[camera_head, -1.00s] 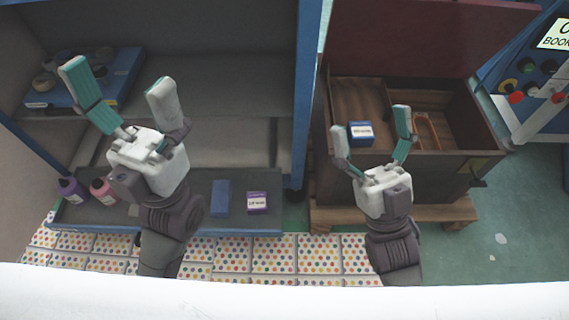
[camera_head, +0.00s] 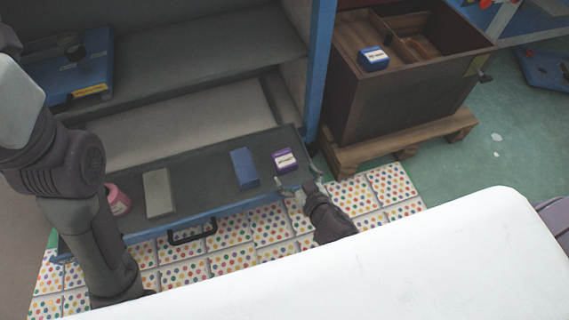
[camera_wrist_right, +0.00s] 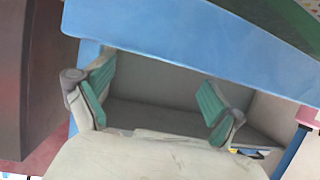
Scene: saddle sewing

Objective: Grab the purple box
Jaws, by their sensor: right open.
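The purple box (camera_head: 285,161), with a white label, lies near the right end of the pulled-out grey drawer (camera_head: 205,185) in the head view. My right gripper (camera_head: 296,178) is at the drawer's front edge, just in front of the box. Its fingers are open and spread, with the box beyond the fingertips rather than clearly between them. The right wrist view shows the open gripper (camera_wrist_right: 158,95) with grey surface between the fingers. I cannot make out the box for certain there.
A blue block (camera_head: 244,168), a grey block (camera_head: 158,193) and a pink bottle (camera_head: 118,201) share the drawer. The drawer has a dark handle (camera_head: 192,232). A wooden chest (camera_head: 400,90) holding a blue box (camera_head: 373,58) stands to the right. The blue cabinet post (camera_head: 319,70) rises beside the drawer.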

